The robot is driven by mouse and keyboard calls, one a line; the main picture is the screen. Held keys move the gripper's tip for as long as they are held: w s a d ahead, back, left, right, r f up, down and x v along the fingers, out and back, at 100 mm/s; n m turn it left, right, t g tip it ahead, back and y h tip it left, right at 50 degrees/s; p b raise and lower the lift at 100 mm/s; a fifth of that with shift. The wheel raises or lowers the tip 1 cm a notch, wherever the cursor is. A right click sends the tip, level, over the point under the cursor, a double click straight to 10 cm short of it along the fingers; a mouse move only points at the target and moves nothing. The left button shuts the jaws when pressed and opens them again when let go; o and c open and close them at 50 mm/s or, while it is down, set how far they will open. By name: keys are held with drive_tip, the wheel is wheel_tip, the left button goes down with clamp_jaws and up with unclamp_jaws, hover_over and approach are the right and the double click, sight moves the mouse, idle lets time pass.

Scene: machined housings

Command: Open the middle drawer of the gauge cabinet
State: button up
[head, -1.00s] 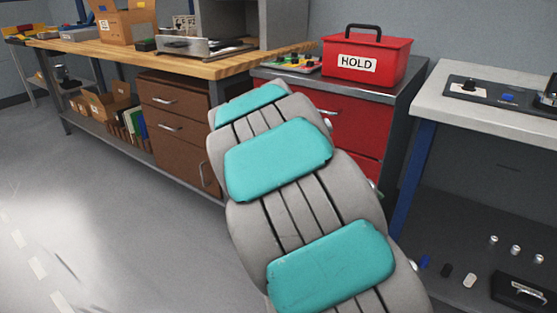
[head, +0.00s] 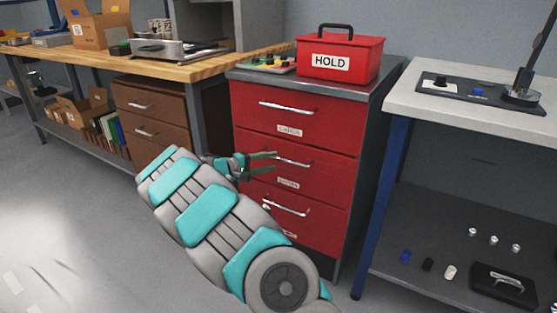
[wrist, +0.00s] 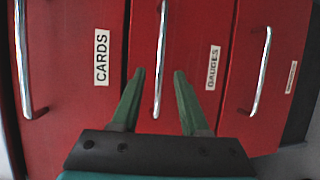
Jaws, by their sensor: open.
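The red gauge cabinet (head: 240,105) has three drawers, all shut. The middle drawer (head: 325,172) has a silver bar handle (head: 296,161) and a label that reads GAUGES in the wrist view (wrist: 213,68). My gripper (head: 277,162) is open and empty at the left part of this handle. In the wrist view my gripper (wrist: 159,72) has its green fingers on either side of the middle handle (wrist: 160,65) in the picture. I cannot tell whether the fingertips reach around the bar. Neither finger visibly touches it.
The top drawer handle (head: 288,108), above a CARDS label (head: 289,131), and the bottom drawer handle (head: 285,208) flank the middle one. A red HOLD box (head: 340,62) stands on top. A white-topped bench (head: 470,110) is at the right, with open floor in front.

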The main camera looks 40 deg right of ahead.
sight(282, 159)
drive_tip(key=d, duration=0.2)
drive_tip(key=d+f, duration=0.1)
drive_tip(key=d, duration=0.2)
drive_tip(key=shift+d+f, duration=0.1)
drive_tip(key=shift+d, duration=0.25)
clamp_jaws()
idle(1.2)
